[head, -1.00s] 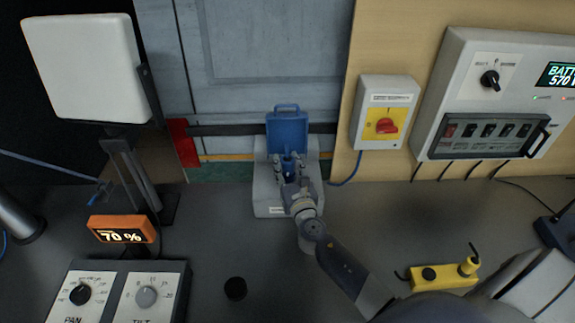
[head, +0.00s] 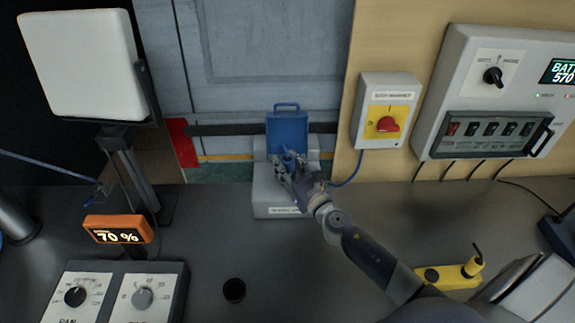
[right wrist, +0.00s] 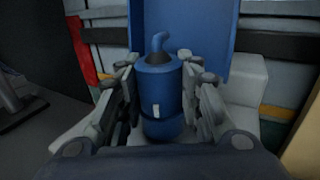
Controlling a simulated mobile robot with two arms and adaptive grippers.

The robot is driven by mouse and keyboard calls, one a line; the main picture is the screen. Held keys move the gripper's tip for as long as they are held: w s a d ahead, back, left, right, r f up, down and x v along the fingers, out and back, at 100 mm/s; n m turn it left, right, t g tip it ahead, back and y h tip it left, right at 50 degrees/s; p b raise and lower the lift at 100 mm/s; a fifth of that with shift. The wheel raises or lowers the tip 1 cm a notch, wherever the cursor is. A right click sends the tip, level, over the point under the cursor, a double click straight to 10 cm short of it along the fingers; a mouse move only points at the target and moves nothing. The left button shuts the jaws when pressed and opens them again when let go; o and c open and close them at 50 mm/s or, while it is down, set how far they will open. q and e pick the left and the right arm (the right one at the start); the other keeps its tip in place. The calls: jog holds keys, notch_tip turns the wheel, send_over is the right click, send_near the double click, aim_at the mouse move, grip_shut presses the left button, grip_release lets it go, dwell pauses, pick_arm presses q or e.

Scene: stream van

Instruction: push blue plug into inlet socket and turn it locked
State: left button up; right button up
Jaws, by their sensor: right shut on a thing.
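The blue plug (right wrist: 158,92) is an upright blue cylinder with a bent cable stub on top and a small pale mark on its front. My right gripper (right wrist: 160,76) is shut on it, one finger on each side; the gripper (head: 289,168) also shows in the head view. The inlet socket is a grey housing (head: 272,205) with a raised blue lid (head: 287,130) behind the plug. A blue ring (right wrist: 163,128) shows at the plug's foot. I cannot tell how deep the plug sits or whether it is locked. My left gripper is out of view.
A box with a red switch (head: 388,124) and a control panel (head: 450,100) are on the wall to the right. A yellow device (head: 450,273) lies front right. A black knob-like piece (head: 234,290) and dial boxes (head: 143,297) stand front left. Grey counter around the inlet is clear.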

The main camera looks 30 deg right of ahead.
jog(key=shift+n+g+y+b, duration=0.3)
jog(key=shift+n+y+b, duration=1.1)
jog(key=shift+y+b, duration=0.95)
jog(key=shift+b, duration=0.35)
jog(key=shift+n+g+y+b, duration=0.9)
jog(key=shift+n+y+b, duration=0.75)
jog(key=shift+b, duration=1.8)
jog(key=shift+d+y+b, duration=0.1)
jog(key=shift+y+b, duration=0.2)
jog(key=shift+b, duration=0.1)
